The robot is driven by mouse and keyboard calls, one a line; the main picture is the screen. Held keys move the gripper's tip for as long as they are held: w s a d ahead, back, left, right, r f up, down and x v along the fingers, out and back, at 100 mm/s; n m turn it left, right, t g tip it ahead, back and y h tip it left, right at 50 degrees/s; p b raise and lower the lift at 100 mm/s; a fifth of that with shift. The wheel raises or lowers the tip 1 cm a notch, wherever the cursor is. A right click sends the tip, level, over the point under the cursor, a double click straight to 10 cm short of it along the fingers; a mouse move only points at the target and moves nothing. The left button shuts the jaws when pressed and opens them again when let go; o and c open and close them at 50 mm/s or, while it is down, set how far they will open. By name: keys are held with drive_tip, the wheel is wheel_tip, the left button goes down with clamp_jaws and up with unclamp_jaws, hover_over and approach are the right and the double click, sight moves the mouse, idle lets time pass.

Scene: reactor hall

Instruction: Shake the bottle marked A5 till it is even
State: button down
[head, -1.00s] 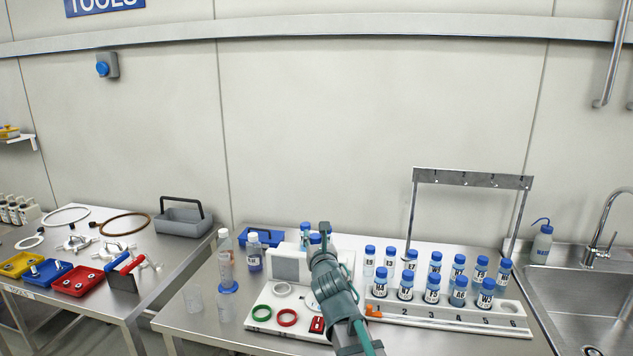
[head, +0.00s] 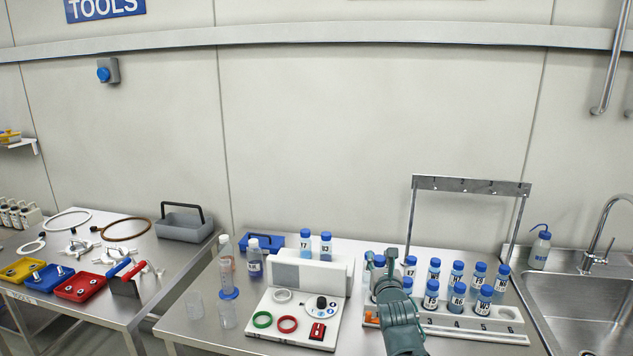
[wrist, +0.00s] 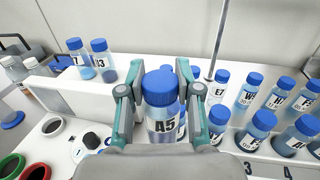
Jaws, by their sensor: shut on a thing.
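The bottle marked A5 (wrist: 160,122) stands upright in my gripper (wrist: 155,98) in the wrist view. It has a blue cap and a white label, with pale liquid showing near the label; its lower part is hidden. The fingers are shut on it from both sides. In the head view my gripper (head: 381,262) is over the left part of the white bottle rack (head: 460,328), and my arm hides most of the bottle. I cannot tell whether its base touches anything.
Several blue-capped bottles stand in and behind the rack, close to the right of my gripper. A white device with a dial (head: 321,305) and coloured rings is to the left. Bottles Y7 (head: 305,242) and U3 (head: 326,245) stand behind it. A metal hanging frame (head: 470,184) rises behind the rack.

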wheel_tip(320, 180, up, 3)
drive_tip(key=shift+f+p, duration=0.15)
drive_tip(key=shift+p, duration=0.95)
wheel_tip(320, 180, down, 5)
drive_tip(key=b, duration=0.3)
wheel_tip(320, 180, up, 5)
drive_tip(key=p, duration=0.5)
wheel_tip(320, 180, down, 5)
drive_tip(key=b, duration=0.4)
wheel_tip(320, 180, up, 5)
drive_tip(key=p, duration=0.5)
wheel_tip(320, 180, down, 5)
drive_tip(key=b, duration=0.4)
drive_tip(key=shift+b, duration=0.35)
wheel_tip(320, 180, up, 5)
drive_tip(key=p, duration=0.5)
wheel_tip(320, 180, down, 5)
drive_tip(key=b, duration=0.4)
drive_tip(key=shift+b, duration=0.4)
